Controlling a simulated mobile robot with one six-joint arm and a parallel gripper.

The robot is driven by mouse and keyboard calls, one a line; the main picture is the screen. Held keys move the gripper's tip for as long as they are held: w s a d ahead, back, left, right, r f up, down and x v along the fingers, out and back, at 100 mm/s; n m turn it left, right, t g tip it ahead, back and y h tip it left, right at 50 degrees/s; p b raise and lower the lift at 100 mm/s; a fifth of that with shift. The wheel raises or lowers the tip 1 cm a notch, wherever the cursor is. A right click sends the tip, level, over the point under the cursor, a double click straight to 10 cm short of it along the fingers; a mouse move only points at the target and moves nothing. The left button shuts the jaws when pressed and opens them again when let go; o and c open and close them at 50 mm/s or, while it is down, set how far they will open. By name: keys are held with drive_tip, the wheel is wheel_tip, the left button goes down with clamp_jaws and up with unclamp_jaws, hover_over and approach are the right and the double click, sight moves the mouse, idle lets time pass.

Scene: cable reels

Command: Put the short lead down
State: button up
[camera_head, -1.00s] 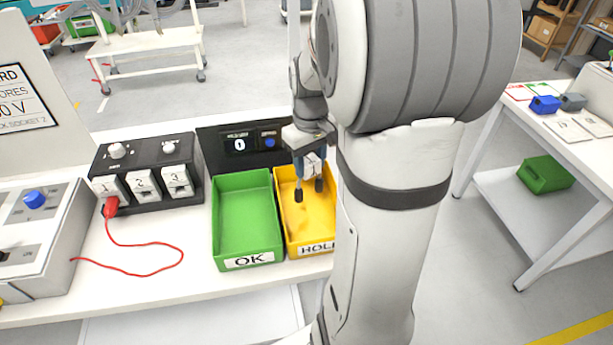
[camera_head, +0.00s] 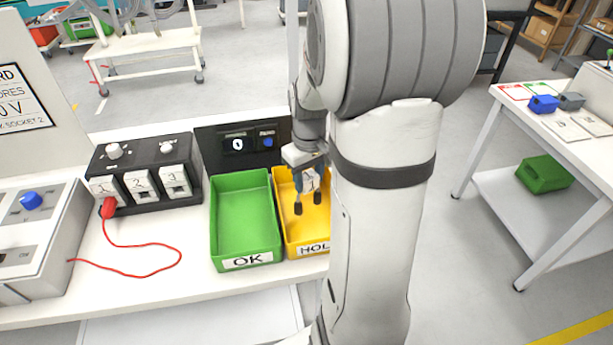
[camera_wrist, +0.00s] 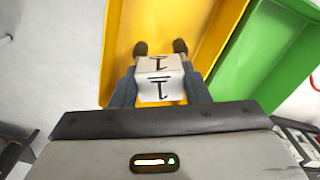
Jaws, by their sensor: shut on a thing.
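My gripper (camera_head: 308,203) is over the yellow bin (camera_head: 305,228), whose front label is partly hidden by my arm. In the wrist view, my gripper (camera_wrist: 160,47) is shut on a white block with black marks (camera_wrist: 160,80), held between the blue fingers above the yellow bin floor (camera_wrist: 118,60). The block also shows small in the head view (camera_head: 311,179). I see no cable on it. A red lead (camera_head: 150,270) lies on the bench with its red plug (camera_head: 108,208) at socket 1.
The green bin (camera_head: 245,215), marked OK, stands left of the yellow bin and looks empty. A black socket box (camera_head: 150,172) is further left. A black panel (camera_head: 240,142) stands behind the bins. A side table (camera_head: 560,125) is at right.

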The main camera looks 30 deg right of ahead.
drive_tip(key=o, duration=1.1)
drive_tip(key=shift+c, duration=0.2)
wheel_tip(320, 180, up, 13)
drive_tip(key=s+a+f+m+t, duration=0.1)
drive_tip(key=s+a+f+t, duration=0.2)
drive_tip(key=s+a, duration=0.9)
drive_tip(key=shift+s+a+p, duration=0.2)
drive_tip(key=shift+a+p, duration=0.1)
drive_tip(key=shift+p, duration=0.05)
